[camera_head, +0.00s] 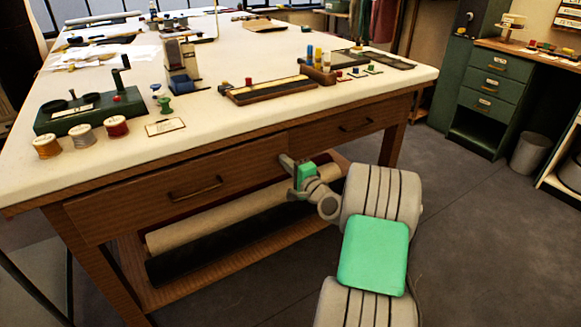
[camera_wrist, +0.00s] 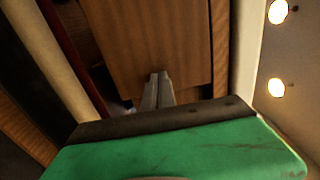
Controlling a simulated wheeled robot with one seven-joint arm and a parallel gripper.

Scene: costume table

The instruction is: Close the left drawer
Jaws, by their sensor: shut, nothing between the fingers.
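The left drawer (camera_head: 130,205) is a wide brown wooden front with a dark bar handle (camera_head: 197,189), under the white tabletop. It appears to stand out slightly from the table frame, but how far is hard to tell. My gripper (camera_head: 284,160) is shut and empty at the right end of this drawer front, well to the right of the handle. In the wrist view, the closed fingertips (camera_wrist: 159,76) point at a wooden panel (camera_wrist: 150,40) and look touching or very close; contact cannot be confirmed.
The right drawer (camera_head: 340,130) sits beside it. Below are a beige roll (camera_head: 190,226) and a black roll (camera_head: 190,258) on a low shelf. Thread spools (camera_head: 82,137) and a green device (camera_head: 88,109) stand on the tabletop.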

